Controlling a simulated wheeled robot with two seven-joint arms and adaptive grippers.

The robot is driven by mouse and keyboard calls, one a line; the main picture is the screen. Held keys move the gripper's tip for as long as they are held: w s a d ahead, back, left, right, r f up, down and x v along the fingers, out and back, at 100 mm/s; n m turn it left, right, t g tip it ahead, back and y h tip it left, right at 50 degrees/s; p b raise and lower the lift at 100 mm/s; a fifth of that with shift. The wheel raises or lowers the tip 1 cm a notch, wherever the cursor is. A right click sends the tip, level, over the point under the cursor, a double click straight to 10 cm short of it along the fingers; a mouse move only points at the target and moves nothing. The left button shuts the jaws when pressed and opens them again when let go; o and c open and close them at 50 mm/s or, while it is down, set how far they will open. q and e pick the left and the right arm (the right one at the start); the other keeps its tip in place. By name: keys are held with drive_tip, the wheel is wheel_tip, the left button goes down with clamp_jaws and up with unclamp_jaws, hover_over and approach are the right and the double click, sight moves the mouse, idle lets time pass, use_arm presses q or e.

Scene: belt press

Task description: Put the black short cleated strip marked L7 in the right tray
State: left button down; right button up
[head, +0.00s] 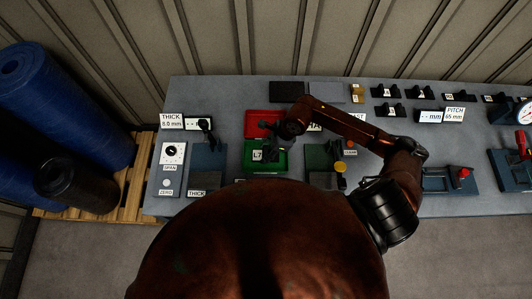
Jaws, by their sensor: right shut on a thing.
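The black strip with the white L7 label (257,155) shows small and dark at the green tray (251,169). My right gripper (270,149) reaches down over this tray from the right and is shut on the strip, right beside the label. The fingers and the dark strip blend together, so I cannot tell whether the strip rests on the tray floor or hangs just above it. A red tray (262,115) lies directly behind the green one, partly covered by my wrist. My left gripper is not in view.
A station with a yellow knob (340,167) is close right of the green tray. Several black cleated pieces (390,109) lie at the back right. Blue rolls (60,100) stand left.

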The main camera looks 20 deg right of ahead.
sight(266, 154)
drive_tip(key=shift+w+f, duration=0.2)
drive_tip(key=shift+f, duration=0.05)
wheel_tip(266, 154, down, 3)
drive_tip(key=shift+w+d+r+p, duration=0.1)
drive_tip(key=shift+d+p, duration=0.05)
drive_tip(key=shift+p, duration=0.45)
drive_tip(key=shift+f, duration=0.25)
drive_tip(key=o, duration=1.3)
drive_tip(key=shift+f, duration=0.1)
drive_tip(key=shift+r, duration=0.25)
drive_tip(key=b+v, duration=0.1)
drive_tip(key=v, duration=1)
drive_tip(key=shift+d+r, duration=0.2)
drive_tip(key=shift+r, duration=0.1)
